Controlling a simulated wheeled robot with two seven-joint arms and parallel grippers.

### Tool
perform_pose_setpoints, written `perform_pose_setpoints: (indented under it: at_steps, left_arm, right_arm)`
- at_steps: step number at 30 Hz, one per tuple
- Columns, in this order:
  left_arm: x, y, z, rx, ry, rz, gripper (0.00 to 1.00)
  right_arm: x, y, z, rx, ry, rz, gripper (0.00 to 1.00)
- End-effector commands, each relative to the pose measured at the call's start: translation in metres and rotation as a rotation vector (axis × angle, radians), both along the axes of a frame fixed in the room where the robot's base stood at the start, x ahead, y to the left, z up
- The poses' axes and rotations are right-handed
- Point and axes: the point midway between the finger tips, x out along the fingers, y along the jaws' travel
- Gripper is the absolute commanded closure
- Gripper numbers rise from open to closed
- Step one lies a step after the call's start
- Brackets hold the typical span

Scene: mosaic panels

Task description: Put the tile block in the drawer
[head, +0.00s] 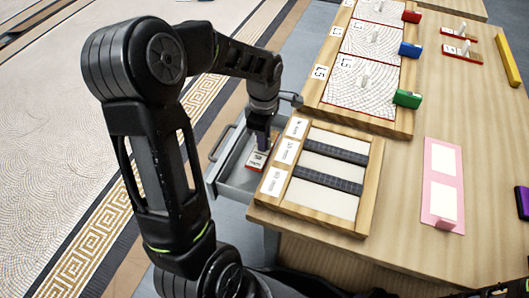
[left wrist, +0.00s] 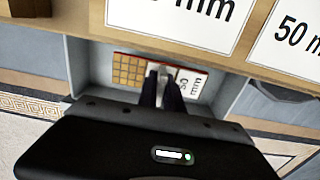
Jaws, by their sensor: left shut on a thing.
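The tile block (head: 257,161) is a small flat piece with a red edge, a white label and a handle. In the left wrist view the tile block (left wrist: 130,70) shows orange squares on one half and a white label reading 50 mm on the other. My left gripper (head: 262,146) points down and is shut on its handle; its dark fingers also show in the left wrist view (left wrist: 163,88). The grey drawer (head: 233,190) is pulled open at the table's left side. The block is within the drawer's outline; I cannot tell whether it touches the floor. My right gripper is not in view.
A wooden rack (head: 365,190) with labelled slots stands on the table beside the drawer. Behind it is a board (head: 405,125) with patterned panels and red, blue and green blocks. A pink card (head: 430,212) lies to the right. Bare tabletop surrounds it.

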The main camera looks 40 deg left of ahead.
Motion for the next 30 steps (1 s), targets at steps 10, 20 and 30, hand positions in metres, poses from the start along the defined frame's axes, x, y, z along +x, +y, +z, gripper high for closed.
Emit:
perform_pose_setpoints:
  at_steps: [10,20,30]
  left_arm:
    - [0.000,0.000,-0.034,-0.002,0.002,0.001,1.00]
    - [0.000,0.000,-0.049,0.000,-0.001,0.001,1.00]
    - [0.000,0.000,-0.053,-0.001,0.000,0.000,0.81]
  right_arm:
    - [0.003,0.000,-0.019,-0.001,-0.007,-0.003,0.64]
    - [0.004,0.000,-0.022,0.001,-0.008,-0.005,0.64]
    - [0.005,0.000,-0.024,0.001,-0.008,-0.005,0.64]
